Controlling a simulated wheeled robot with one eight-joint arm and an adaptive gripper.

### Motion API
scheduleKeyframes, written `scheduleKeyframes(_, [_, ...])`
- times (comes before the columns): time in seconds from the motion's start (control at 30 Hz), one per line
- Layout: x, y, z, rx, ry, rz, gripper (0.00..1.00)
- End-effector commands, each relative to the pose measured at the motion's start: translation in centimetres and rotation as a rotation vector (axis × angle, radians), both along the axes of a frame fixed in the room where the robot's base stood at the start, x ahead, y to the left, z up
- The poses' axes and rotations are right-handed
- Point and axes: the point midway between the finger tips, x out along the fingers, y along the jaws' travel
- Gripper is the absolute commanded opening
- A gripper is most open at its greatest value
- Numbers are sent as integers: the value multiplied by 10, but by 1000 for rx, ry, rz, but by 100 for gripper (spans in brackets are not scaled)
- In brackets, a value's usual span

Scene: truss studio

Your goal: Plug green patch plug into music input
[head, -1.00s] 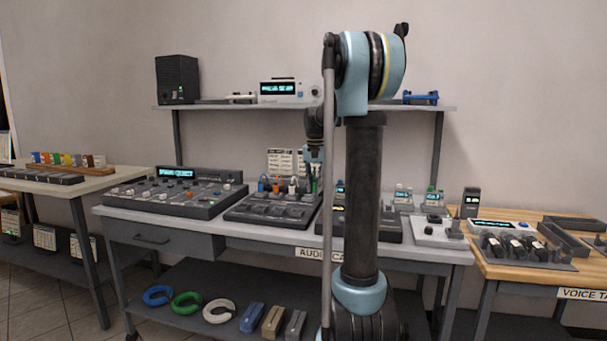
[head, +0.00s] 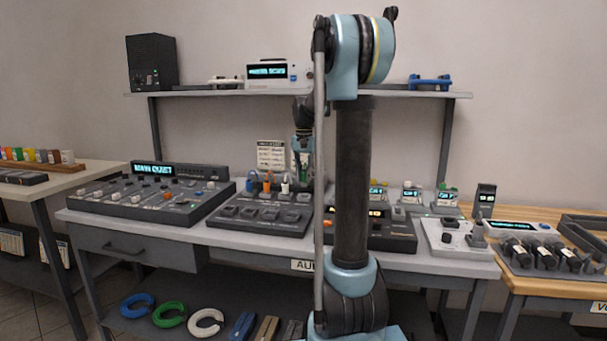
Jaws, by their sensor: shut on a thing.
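My gripper (head: 303,150) is above the back right part of a dark patch unit (head: 258,214) on the middle bench. It points down and is shut on the green patch plug (head: 303,169), a small green piece partly hidden by the fingers. Blue (head: 254,181), orange (head: 268,181) and white (head: 285,184) plugs stand in a row at the back of that unit, left of my gripper. I cannot tell which socket is the music input. My arm hides the part of the bench just right of the unit.
A mixer console (head: 150,198) stands left on the bench. A dark device (head: 395,232) and a light-grey box (head: 452,238) stand right of my arm. The shelf (head: 210,93) runs behind and above. Coloured cable rings lie on the lower shelf.

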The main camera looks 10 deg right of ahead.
Motion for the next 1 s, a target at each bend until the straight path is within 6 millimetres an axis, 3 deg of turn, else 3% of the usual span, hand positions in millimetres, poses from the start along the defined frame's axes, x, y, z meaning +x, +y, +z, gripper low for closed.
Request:
scheduleKeyframes(0.4, [0, 0, -36, 0, 0, 0, 0])
scheduleKeyframes(1.0, [0, -1, -44, 0, 0, -2, 0])
